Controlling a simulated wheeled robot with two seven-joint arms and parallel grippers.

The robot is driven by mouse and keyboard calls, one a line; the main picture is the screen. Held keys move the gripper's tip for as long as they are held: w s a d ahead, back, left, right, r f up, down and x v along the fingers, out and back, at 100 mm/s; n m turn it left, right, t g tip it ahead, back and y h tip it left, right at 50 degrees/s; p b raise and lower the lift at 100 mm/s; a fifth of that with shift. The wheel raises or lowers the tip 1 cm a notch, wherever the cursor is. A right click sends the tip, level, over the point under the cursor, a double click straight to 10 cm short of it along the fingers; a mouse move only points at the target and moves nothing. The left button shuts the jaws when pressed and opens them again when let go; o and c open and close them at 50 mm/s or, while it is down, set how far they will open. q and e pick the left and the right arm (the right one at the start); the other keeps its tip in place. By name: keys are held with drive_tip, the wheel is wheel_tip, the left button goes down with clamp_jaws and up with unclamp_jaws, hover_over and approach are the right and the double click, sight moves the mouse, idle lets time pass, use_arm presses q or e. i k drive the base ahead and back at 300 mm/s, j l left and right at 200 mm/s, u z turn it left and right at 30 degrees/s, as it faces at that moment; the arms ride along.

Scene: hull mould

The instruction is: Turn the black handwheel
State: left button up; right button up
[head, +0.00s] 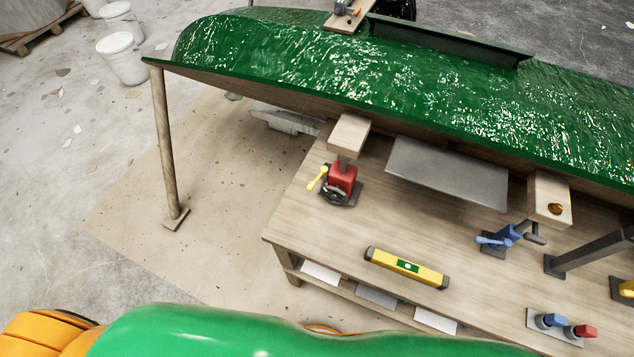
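The black handwheel (334,197) is a small spoked wheel on the front of a red valve-like block (343,178). The block sits on a dark base plate near the left end of the wooden workbench (350,225). A yellow lever (317,179) sticks out on the block's left side. The wheel's face is unobstructed; its rear is hidden by the block. Neither of my grippers shows in the head view.
A green hull mould (400,75) overhangs the bench's back. A yellow level (407,268) lies in front of the wheel, slightly right. A blue lever fixture (498,240) and red and blue buttons (567,325) are farther right. A wooden post (165,145) stands left.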

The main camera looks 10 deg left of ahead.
sight(335, 192)
drive_tip(key=i+j+z, duration=0.2)
drive_tip(key=j, duration=0.25)
drive_tip(key=j+z, duration=0.2)
drive_tip(key=j, duration=0.25)
drive_tip(key=i+j+z, duration=0.25)
drive_tip(key=j, duration=0.25)
drive_tip(key=k, duration=0.1)
